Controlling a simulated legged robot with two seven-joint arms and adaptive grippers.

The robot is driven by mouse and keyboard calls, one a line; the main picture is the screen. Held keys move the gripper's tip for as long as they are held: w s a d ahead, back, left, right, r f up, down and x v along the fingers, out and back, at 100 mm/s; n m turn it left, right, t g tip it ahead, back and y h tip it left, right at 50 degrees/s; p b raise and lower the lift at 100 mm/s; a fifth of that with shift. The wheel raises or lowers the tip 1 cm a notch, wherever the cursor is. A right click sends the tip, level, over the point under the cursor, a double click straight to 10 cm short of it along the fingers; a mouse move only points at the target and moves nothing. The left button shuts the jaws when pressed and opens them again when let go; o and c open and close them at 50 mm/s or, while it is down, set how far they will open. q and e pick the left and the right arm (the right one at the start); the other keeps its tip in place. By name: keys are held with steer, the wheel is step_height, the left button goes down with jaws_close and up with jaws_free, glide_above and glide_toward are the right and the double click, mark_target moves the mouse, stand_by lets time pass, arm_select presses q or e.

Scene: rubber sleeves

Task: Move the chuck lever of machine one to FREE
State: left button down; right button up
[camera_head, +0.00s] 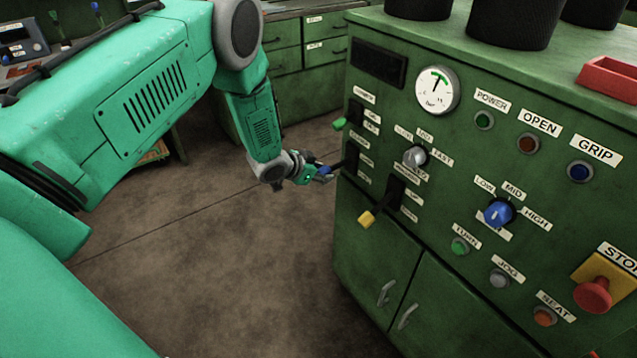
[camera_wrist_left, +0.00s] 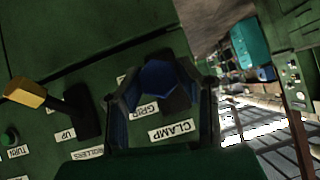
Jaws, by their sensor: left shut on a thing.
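The green machine (camera_head: 420,250) stands at the right in the head view, its front panel full of labelled controls. A further label beside the slot is mostly hidden by a finger. The lever's exact setting is hard to tell. My right gripper is out of view.
A yellow-knobbed lever (camera_head: 367,218) sits just below right, and a green-knobbed lever (camera_head: 339,124) just above. A speed knob (camera_head: 414,157) and a blue selector (camera_head: 498,212) are farther right. A red stop button (camera_head: 593,294) is at lower right. The floor (camera_head: 220,270) left of the machine is clear.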

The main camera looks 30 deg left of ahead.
arm_select(q)
step_height(320, 180, down, 6)
steer(key=t+h+b, duration=0.1)
steer(key=t+b, duration=0.4)
steer(key=b, duration=0.4)
steer(key=shift+w+d+n+t+h+b, duration=0.15)
steer(key=shift+w+n+t+h+b, duration=0.15)
steer(key=shift+t+h, duration=0.1)
steer(key=c, duration=1.2)
jaws_free()
steer(key=shift+w+f, duration=0.1)
steer(key=shift+w, duration=0.2)
steer(key=v, duration=1.2)
